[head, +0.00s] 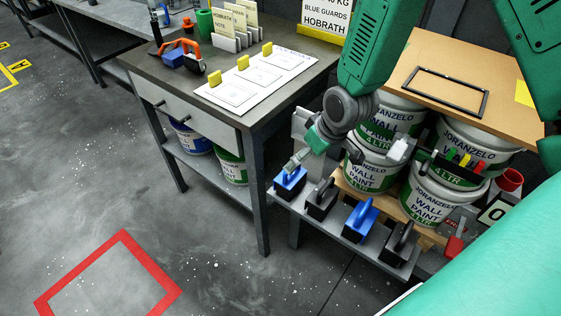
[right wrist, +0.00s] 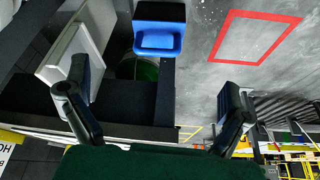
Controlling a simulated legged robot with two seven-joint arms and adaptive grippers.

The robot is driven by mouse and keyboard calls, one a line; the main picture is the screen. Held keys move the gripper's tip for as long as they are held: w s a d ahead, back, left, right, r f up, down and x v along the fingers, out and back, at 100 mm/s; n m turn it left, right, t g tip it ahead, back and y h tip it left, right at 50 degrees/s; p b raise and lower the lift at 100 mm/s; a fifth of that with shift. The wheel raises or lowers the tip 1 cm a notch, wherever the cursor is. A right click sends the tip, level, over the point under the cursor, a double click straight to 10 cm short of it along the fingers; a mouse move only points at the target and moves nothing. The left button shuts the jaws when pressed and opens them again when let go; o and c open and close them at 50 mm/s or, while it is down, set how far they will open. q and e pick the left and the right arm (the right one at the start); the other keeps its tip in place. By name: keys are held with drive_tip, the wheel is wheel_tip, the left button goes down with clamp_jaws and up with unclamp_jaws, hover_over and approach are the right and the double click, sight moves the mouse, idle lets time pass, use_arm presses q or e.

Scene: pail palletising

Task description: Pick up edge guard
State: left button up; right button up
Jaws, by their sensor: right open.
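Several edge guards with top handles stand in a row on a grey ledge (head: 336,226). They are a blue one (head: 290,184) at the left end, a black one (head: 320,203), another blue one (head: 357,225) and a black one (head: 398,250) at the right. My right gripper (head: 322,158) is above the left end of the row, close to the first blue guard. In the right wrist view my right gripper (right wrist: 155,110) is open and empty, and a blue guard (right wrist: 158,14) lies beyond its fingers, touching neither. My left gripper is not in view.
Wall paint pails (head: 431,205) are stacked behind the ledge under a brown board (head: 410,70) with a black frame. A workbench (head: 205,115) with cards and tools stands left, pails on its lower shelf. The floor by the red square (head: 66,283) is clear.

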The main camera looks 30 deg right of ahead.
drive_tip(key=b, duration=0.1)
hover_over(293, 176)
drive_tip(key=s, duration=0.2)
drive_tip(key=f, duration=0.8)
drive_tip(key=shift+w, duration=0.2)
drive_tip(key=shift+s+b+x, duration=0.1)
drive_tip(key=shift+b+x, duration=0.25)
drive_tip(key=shift+x, duration=0.95)
drive_tip(key=shift+s+b+x, duration=0.15)
drive_tip(key=shift+b+x, duration=0.15)
drive_tip(key=shift+x, duration=1.05)
drive_tip(key=shift+d, duration=0.2)
drive_tip(key=c, duration=1.2)
